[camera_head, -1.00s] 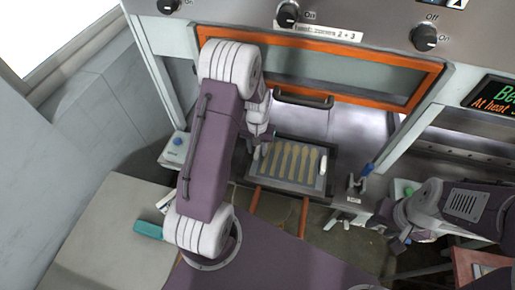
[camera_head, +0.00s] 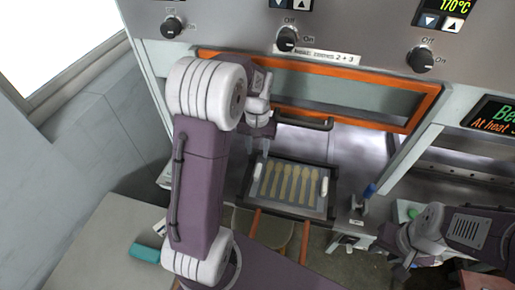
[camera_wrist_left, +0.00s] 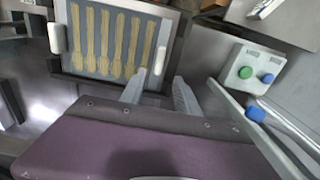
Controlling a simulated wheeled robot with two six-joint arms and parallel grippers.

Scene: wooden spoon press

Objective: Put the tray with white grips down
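The tray with white grips (camera_head: 291,206) lies in front of the press opening, with several pale wooden spoons on its grey surface. Its white grips are on its left and right sides. It also shows at the top left of the left wrist view (camera_wrist_left: 75,68). My left gripper (camera_head: 258,150) is above the tray's left rear side in the head view, apart from the tray. In the left wrist view its two fingers (camera_wrist_left: 158,92) are spread with nothing between them. My right gripper (camera_head: 388,245) is low at the right; its fingers are too unclear to judge.
Orange rails (camera_head: 254,225) run forward from beneath the tray. The orange-framed press door (camera_head: 340,85) with a dark handle (camera_head: 303,123) is behind it. A blue lever (camera_head: 369,190) and a green button (camera_head: 412,213) are to the right. A teal object (camera_head: 145,253) lies left.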

